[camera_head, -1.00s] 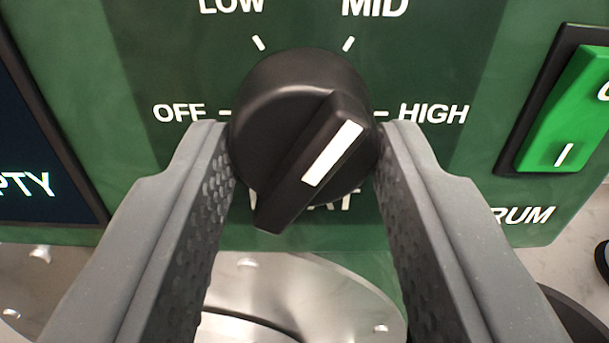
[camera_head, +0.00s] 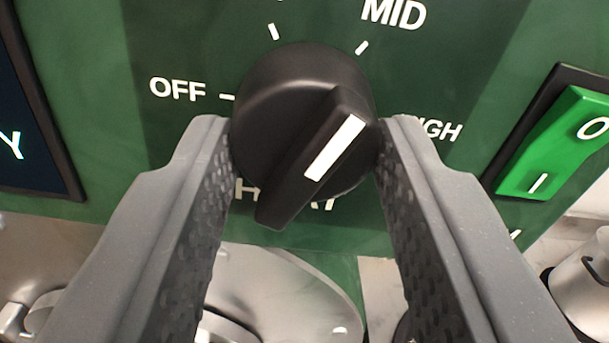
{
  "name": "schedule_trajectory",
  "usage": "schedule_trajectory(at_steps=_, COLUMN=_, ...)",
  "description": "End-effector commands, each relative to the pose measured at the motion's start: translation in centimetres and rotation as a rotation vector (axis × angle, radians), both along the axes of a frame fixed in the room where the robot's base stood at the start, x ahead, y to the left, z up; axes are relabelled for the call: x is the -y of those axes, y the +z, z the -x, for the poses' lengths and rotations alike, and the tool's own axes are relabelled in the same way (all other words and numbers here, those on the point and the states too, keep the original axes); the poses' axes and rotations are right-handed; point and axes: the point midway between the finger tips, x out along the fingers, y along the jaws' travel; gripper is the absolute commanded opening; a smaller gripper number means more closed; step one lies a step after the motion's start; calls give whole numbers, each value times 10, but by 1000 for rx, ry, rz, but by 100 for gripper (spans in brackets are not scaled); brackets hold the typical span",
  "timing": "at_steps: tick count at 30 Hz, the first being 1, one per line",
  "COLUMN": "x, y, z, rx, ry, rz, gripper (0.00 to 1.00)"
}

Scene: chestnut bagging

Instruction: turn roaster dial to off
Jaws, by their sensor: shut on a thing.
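The roaster dial (camera_head: 300,105) is a round black knob with a raised grip bar and a white mark (camera_head: 335,148). It sits in the middle of the head view on a green panel (camera_head: 185,45). The mark points up and right, roughly toward the MID tick and well away from the OFF label (camera_head: 177,89). My gripper (camera_head: 305,140) is shut on the dial, one grey textured finger on each side. My right finger partly hides the HIGH label, and the dial hides part of the lettering below it.
A green rocker switch (camera_head: 555,145) is on the panel at right. A dark display (camera_head: 25,120) is at the left edge. Metal parts (camera_head: 275,280) lie below the panel, and a whitish container (camera_head: 588,280) stands at lower right.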

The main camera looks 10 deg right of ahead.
Motion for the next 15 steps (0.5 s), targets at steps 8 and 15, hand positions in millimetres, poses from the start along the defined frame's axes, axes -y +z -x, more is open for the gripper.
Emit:
schedule_trajectory(at_steps=8, x=1, y=3, z=0, rx=-6, ry=1, rz=250, gripper=14)
schedule_trajectory(at_steps=15, x=1, y=6, z=1, rx=-12, ry=0, rz=479, gripper=14)
